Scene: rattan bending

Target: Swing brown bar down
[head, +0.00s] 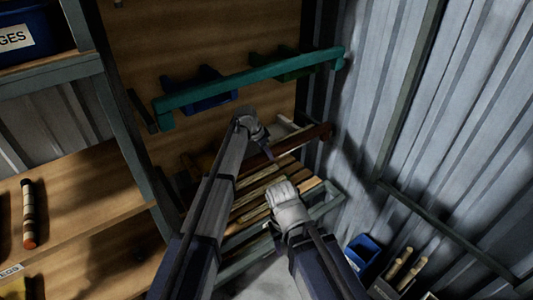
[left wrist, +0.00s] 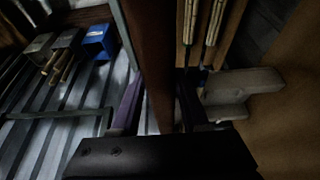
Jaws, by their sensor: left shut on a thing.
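The brown bar (head: 305,139) slopes across the rack of pale sticks, below the teal bar in the head view. My left gripper (head: 270,153) is at the bar's middle stretch. In the left wrist view the brown bar (left wrist: 154,60) passes between the two fingers of my left gripper (left wrist: 158,105), which is shut on it. My right arm (head: 288,203) ends low over the rack, apart from the brown bar. Its jaws are hidden or too dark to make out.
A teal bar (head: 260,80) spans the board above. Pale sticks (head: 262,188) lie on the rack. Wooden shelves (head: 90,195) stand at left and a corrugated wall (head: 450,120) at right. A blue bin (head: 362,250) stands low at right.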

